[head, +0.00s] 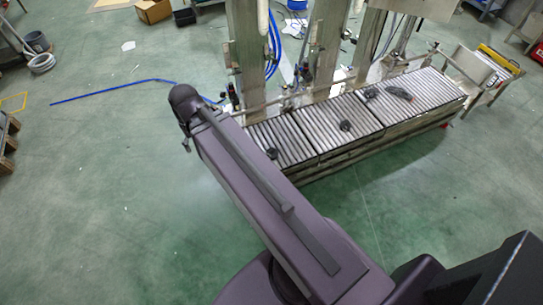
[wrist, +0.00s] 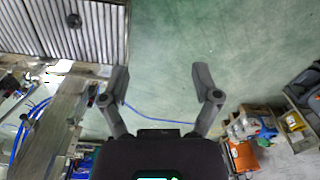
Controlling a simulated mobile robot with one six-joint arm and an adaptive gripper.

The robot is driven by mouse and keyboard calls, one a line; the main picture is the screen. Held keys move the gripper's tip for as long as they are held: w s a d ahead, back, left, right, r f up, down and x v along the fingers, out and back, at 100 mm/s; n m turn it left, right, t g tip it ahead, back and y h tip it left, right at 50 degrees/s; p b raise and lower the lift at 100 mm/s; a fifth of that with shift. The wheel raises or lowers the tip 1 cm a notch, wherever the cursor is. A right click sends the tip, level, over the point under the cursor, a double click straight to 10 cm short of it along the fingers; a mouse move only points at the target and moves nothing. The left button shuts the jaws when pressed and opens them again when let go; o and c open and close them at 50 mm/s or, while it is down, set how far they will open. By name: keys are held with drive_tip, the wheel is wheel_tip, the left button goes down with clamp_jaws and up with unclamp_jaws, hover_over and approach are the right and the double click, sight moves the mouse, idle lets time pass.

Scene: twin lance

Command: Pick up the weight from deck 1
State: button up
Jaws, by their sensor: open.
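The roller decks (head: 313,142) form a long conveyor line right of my arm in the head view. Small dark objects that look like weights lie on them: one on the nearest deck (head: 272,153), one on the middle deck (head: 345,125), and one on the far deck (head: 371,92) beside a longer dark piece (head: 398,93). No marking shows which deck is deck 1. In the wrist view, my gripper (wrist: 160,82) is open and empty, above bare floor. A dark weight (wrist: 74,20) on a roller deck (wrist: 30,32) shows at the upper left, apart from my fingers.
Upright posts (head: 246,55) and blue hoses stand behind the decks. A blue hose (head: 112,91) lies on the floor at left. A cardboard box (head: 153,11) is at the back. The wrist view shows clutter and an orange item (wrist: 243,156) at lower right. The floor before the decks is clear.

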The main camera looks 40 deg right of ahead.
drive_tip(key=w+d+f+t+y+b, duration=0.1)
drive_tip(key=w+d+f+b, duration=0.15)
drive_tip(key=f+b, duration=0.35)
drive_tip(key=w+d+f+n+y+b, duration=0.1)
drive_tip(key=d+f+b, duration=0.3)
drive_tip(key=f+b, duration=0.2)
drive_tip(key=w+d+f+t+y+b, duration=0.1)
drive_tip(key=w+d+f+b, duration=0.15)
drive_tip(key=f+b, duration=0.25)
drive_tip(key=n+t+y+b, duration=0.2)
drive_tip(key=t+b, duration=0.8)
drive_tip(key=b, duration=3.5)
approach(272, 152)
wheel_tip(272, 152, up, 2)
drive_tip(key=s, duration=0.2)
drive_tip(key=shift+s+d+f+n+h+b, duration=0.15)
drive_tip(key=shift+d+n+h+b, duration=0.1)
drive_tip(key=shift+d, duration=0.15)
drive_tip(key=shift+s+d+r+n+h+b, duration=0.15)
drive_tip(key=shift+d+h, duration=0.1)
drive_tip(key=shift+d, duration=0.2)
drive_tip(key=shift+f, duration=0.1)
drive_tip(key=b+x, duration=0.3)
drive_tip(key=x, duration=0.4)
drive_tip(key=shift+w+a+f, duration=0.1)
drive_tip(key=shift+w+f, duration=0.15)
drive_tip(key=shift+w, duration=0.05)
drive_tip(key=shift+w+a+f+b, duration=0.1)
drive_tip(key=shift+w+a+b, duration=0.1)
drive_tip(key=shift+w+b, duration=0.15)
